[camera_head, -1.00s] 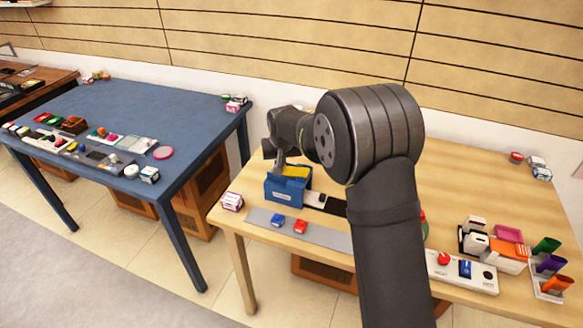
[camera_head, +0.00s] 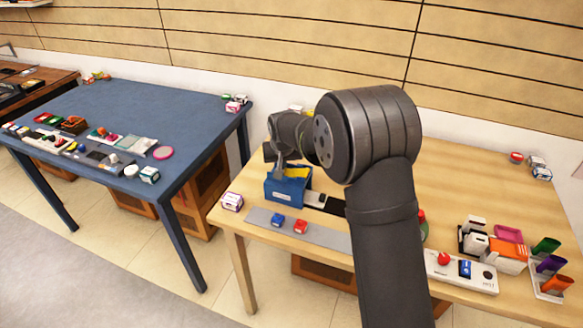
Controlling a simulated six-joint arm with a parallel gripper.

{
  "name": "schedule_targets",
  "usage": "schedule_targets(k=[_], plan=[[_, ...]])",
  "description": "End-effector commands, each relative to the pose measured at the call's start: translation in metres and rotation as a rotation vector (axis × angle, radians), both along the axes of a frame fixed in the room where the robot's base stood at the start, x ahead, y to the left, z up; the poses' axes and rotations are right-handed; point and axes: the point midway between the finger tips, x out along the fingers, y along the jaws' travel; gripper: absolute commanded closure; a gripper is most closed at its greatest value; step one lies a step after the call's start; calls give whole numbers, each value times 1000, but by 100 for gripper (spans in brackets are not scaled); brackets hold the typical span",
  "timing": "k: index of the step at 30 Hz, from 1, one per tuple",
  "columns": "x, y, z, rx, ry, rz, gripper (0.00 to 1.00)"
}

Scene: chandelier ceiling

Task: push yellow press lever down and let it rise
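The yellow press lever (camera_head: 297,174) sits on top of a blue box-shaped press (camera_head: 287,192) near the left end of the wooden table. My gripper (camera_head: 279,164) is at the lever's left part, over the top of the press. Part of the lever is hidden behind the gripper. Whether the fingertips touch the lever, and whether they are open or shut, is too small to tell.
A white control panel (camera_head: 461,271) is at the right.

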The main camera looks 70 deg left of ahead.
Motion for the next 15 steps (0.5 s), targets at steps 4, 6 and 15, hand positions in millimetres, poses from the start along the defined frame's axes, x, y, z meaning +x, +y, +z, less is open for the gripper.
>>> schedule_targets(k=[4, 6, 15], plan=[[0, -2, -2, -8, 1, 0, 100], [0, -2, 1, -8, 1, 0, 100], [-1, 0, 24, -5, 0, 0, 100]])
